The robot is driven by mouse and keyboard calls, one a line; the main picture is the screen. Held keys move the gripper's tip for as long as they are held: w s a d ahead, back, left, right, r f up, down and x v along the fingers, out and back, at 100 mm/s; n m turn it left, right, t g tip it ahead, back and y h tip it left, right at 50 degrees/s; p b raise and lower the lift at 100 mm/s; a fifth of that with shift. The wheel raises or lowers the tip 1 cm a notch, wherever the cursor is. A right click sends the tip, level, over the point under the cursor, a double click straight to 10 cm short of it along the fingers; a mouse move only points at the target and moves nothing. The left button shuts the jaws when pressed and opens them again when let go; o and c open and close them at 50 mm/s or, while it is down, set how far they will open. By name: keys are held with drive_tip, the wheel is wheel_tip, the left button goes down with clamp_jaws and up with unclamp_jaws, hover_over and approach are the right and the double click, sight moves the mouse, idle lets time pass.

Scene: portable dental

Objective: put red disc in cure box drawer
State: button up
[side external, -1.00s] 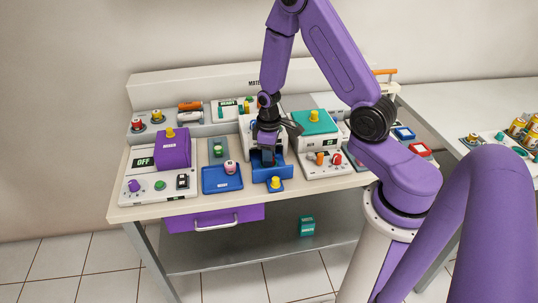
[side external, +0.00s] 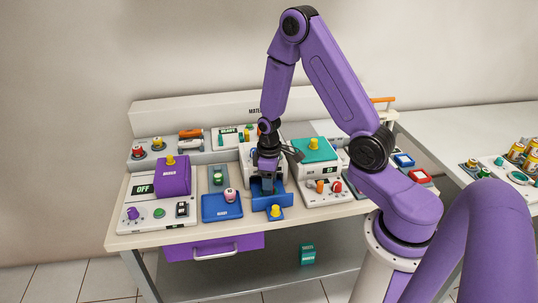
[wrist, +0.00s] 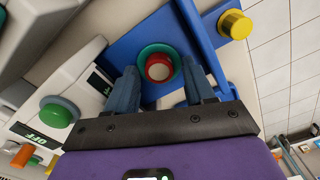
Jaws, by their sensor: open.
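The red disc (wrist: 159,68) shows in the wrist view inside a teal ring, over the floor of a blue drawer (wrist: 125,42). In the side view this drawer (side external: 285,202) is pulled out at the front of a white box (side external: 246,150), with a yellow knob (side external: 275,211) in front. I cannot read the box's label. My gripper (wrist: 160,76) is open, with one blue finger on each side of the disc and ring. In the side view my gripper (side external: 268,190) reaches down into the drawer and hides the disc. Whether the fingers touch the ring is unclear.
A blue tray (side external: 215,209) with a pink-and-white piece (side external: 230,195) lies to the left. A purple box (side external: 172,180) stands farther left, and a teal-topped box (side external: 314,150) stands close on the right. A purple table drawer (side external: 185,253) hangs below.

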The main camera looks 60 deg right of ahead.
wheel_tip(320, 180, up, 16)
drive_tip(key=s+a+r+n, duration=0.2)
drive_tip(key=s+a+n, duration=0.2)
drive_tip(key=s+a, duration=0.55)
drive_tip(key=s+a+n, duration=0.2)
drive_tip(key=s, duration=0.4)
drive_tip(key=s+a+n, duration=0.2)
drive_tip(key=s, duration=0.5)
drive_tip(key=shift+a+r, duration=0.3)
drive_tip(key=shift+r, duration=0.15)
drive_tip(key=shift+c, duration=0.4)
